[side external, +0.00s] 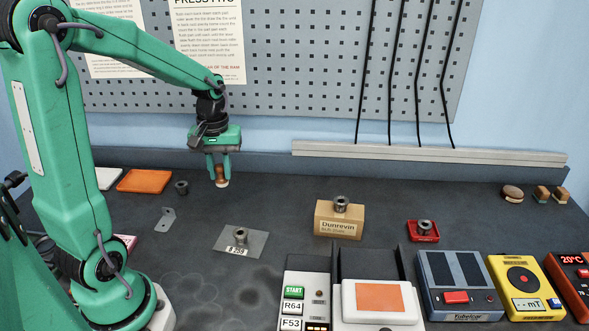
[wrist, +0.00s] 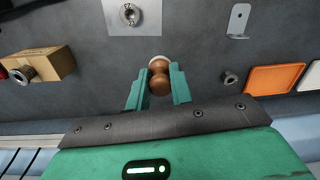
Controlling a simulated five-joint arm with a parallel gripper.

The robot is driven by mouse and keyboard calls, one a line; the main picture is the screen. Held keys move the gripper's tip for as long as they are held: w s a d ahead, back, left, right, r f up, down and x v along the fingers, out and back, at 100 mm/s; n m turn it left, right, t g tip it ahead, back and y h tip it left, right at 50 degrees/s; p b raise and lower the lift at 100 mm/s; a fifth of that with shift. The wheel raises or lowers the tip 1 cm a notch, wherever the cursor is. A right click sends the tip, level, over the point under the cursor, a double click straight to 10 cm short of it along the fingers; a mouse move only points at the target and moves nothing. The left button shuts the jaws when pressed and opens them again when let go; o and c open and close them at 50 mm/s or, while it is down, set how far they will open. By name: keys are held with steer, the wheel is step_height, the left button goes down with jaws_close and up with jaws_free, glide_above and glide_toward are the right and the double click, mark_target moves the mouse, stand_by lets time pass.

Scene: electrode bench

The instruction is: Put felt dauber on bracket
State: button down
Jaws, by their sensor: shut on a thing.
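The felt dauber (side external: 222,182) has a brown, rounded wooden handle and a pale end pointing down. It is between the fingers of my gripper (side external: 219,172), which is shut on it. In the wrist view the dauber (wrist: 158,78) sits between the green fingers of my gripper (wrist: 157,90). I cannot tell how far its lower end is above the bench. The bracket (side external: 166,219) is a small grey metal piece with a hole, on the bench left of and nearer the camera than my gripper. The bracket also shows at the wrist view's top right (wrist: 238,20), apart from the dauber.
A metal bushing (side external: 181,187) and an orange tray (side external: 145,181) stand left of my gripper. A grey plate (side external: 255,243) with a bushing lies in front. A cardboard box (side external: 338,222) and a red tray (side external: 423,236) stand right. Instruments line the front right.

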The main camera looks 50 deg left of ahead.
steer(key=s+f+n, duration=0.1)
steer(key=s+n, duration=0.2)
steer(key=s, duration=0.6)
steer(key=shift+f, duration=0.25)
glide_above(165, 224)
step_height(165, 224, down, 7)
steer(key=shift+f, duration=0.1)
steer(key=shift+f, duration=1.9)
steer(key=shift+f, duration=0.1)
steer(key=c, duration=1.2)
jaws_free()
steer(key=shift+c, duration=0.2)
